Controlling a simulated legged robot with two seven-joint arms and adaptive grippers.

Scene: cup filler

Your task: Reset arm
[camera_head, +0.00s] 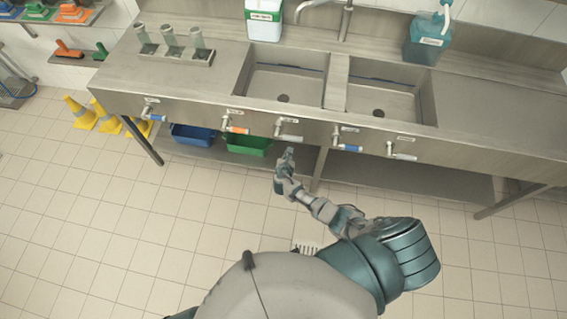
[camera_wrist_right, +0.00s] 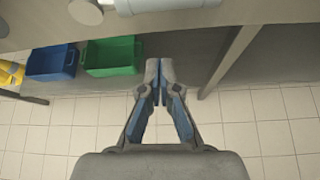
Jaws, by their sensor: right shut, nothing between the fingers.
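My right gripper (camera_head: 289,153) is in front of the steel sink counter (camera_head: 470,98), just below the tap with the white handle (camera_head: 288,137). In the right wrist view my right gripper (camera_wrist_right: 160,66) has its fingertips together, with nothing held. The fingers appear apart from the counter front and the tap. The right arm reaches forward from my body, bent at the elbow. My left gripper shows in neither view.
Taps with blue and orange handles line the counter front. A blue bin (camera_head: 194,136) and a green bin (camera_head: 248,145) sit on the shelf below. Yellow cones (camera_head: 80,113) stand at left. Two sinks (camera_head: 284,82) are set in the counter. The tiled floor (camera_head: 120,220) is clear at left.

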